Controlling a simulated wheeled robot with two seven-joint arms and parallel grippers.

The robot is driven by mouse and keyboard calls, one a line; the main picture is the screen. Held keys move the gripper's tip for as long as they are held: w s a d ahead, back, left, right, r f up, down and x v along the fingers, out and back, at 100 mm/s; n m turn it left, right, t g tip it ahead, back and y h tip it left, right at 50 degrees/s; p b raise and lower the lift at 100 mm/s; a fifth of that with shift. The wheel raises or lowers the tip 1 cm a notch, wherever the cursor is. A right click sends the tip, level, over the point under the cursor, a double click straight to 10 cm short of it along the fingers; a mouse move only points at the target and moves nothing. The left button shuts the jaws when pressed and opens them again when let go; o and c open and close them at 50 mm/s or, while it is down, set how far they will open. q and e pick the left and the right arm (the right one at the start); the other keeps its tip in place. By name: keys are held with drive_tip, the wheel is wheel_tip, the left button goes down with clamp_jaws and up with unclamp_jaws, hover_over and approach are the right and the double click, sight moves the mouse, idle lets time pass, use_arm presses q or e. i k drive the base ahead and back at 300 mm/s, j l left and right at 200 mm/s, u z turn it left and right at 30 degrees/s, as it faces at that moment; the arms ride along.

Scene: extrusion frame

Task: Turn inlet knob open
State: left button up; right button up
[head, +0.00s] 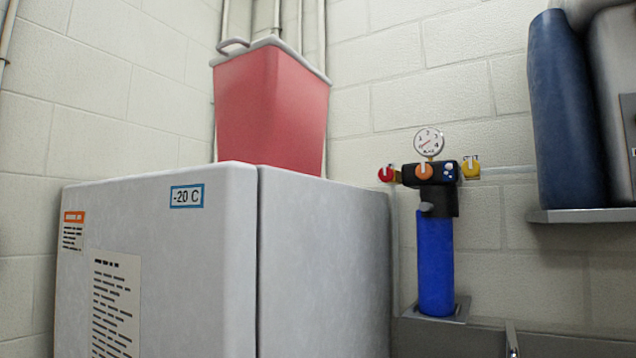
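A blue filter cylinder (435,262) with a black head (432,173) stands upright near the wall, right of the freezer. A red knob (386,174) is on the left of the head, an orange knob (424,171) on its front, and a yellow knob (470,167) on the right. A small label above the yellow knob is too small to read. I cannot tell which knob is the inlet or whether any is open. A round pressure gauge (429,142) sits on top. Neither of my grippers shows.
A tall grey freezer (150,225) marked "-20 C" fills the left and centre, with a red bin (271,105) on top. A shelf (585,215) at the right holds a dark blue container (563,110). A metal fixture (511,340) rises below the filter.

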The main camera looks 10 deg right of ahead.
sight(386, 174)
drive_tip(key=l+u, duration=0.65)
drive_tip(key=l, duration=0.25)
drive_tip(key=l+u, duration=0.35)
drive_tip(key=l, duration=0.1)
